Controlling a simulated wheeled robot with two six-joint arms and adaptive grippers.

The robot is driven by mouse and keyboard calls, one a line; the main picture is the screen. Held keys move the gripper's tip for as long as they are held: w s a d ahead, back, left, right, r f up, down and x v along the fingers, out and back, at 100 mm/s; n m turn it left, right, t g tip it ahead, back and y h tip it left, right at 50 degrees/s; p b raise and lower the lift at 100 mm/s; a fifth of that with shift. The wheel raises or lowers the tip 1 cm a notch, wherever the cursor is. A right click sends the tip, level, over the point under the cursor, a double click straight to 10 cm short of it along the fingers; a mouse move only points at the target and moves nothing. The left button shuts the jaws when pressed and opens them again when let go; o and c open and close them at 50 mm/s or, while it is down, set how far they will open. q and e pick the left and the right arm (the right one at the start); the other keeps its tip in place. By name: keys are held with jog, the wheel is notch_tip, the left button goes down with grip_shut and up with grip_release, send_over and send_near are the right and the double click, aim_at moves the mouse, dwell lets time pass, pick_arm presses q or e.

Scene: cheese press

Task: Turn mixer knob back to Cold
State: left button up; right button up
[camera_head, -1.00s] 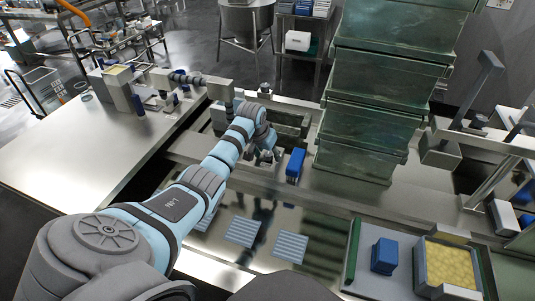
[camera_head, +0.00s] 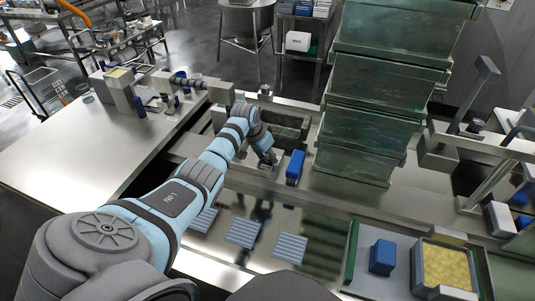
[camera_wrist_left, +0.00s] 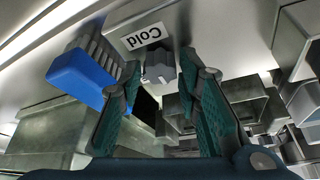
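The mixer knob (camera_wrist_left: 159,66) is a grey lobed piece in the left wrist view, just below a white label reading "Cold" (camera_wrist_left: 143,36). My left gripper (camera_wrist_left: 158,68) has its two teal fingers spread, one on each side of the knob. Gaps seem to show between fingers and knob, so I cannot see firm contact. In the head view the left gripper (camera_head: 270,158) points down at the metal counter beside a blue block (camera_head: 295,167); the knob there is too small or hidden to make out. My right gripper is in neither view.
The blue block also shows close to the left finger in the wrist view (camera_wrist_left: 83,77). A tall stack of green translucent bins (camera_head: 365,125) stands to the right. A tray (camera_head: 353,250) holds a blue item and a yellow-filled container (camera_head: 445,264). Striped pads (camera_head: 290,248) lie in front.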

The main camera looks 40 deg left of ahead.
pick_arm(q)
jog(key=shift+o, duration=1)
jog(key=v, duration=1.2)
